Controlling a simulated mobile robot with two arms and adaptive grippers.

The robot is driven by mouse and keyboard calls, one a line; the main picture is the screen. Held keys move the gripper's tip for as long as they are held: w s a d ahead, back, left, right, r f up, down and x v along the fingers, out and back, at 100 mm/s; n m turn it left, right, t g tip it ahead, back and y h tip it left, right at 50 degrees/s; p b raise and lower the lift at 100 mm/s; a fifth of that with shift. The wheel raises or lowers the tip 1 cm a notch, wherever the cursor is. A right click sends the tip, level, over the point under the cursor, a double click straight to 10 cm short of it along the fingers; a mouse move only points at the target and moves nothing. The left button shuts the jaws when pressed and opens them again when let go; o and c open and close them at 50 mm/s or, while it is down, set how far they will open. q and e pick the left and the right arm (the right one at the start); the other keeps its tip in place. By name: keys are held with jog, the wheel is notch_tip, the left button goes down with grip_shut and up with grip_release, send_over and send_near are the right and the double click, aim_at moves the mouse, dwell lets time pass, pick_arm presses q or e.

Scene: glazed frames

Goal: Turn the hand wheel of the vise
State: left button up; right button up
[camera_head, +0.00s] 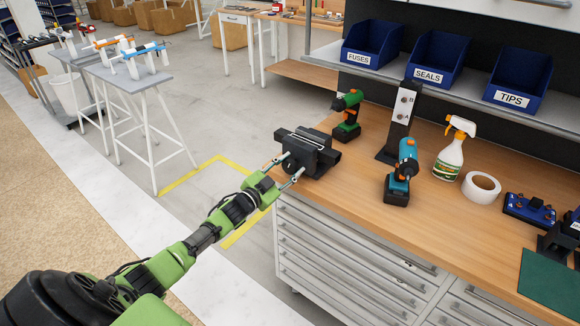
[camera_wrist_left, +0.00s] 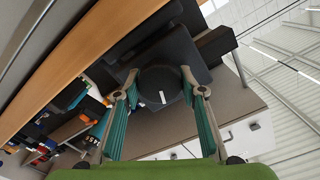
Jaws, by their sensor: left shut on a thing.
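The vise (camera_head: 312,147) is dark grey and stands at the left corner of the wooden workbench. Its round black hand wheel (camera_wrist_left: 160,86) shows in the left wrist view, with a small white mark on its face. In the head view the hand wheel (camera_head: 289,165) faces my arm at the front of the vise. My left gripper (camera_wrist_left: 161,82) has one finger on each side of the hand wheel and is shut on it. In the head view the left gripper (camera_head: 281,172) reaches in from the lower left. My right gripper is in neither view.
On the workbench (camera_head: 345,195) stand a green drill (camera_head: 347,115), a blue drill (camera_head: 402,175), a spray bottle (camera_head: 453,150) and a tape roll (camera_head: 481,188). Blue bins (camera_head: 436,58) sit on the shelf behind.

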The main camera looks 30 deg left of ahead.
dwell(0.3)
pick_arm(q)
jog(key=o, duration=1.1)
jog(key=s, duration=0.8)
jog(key=s+a, duration=0.1)
jog(key=s, duration=0.3)
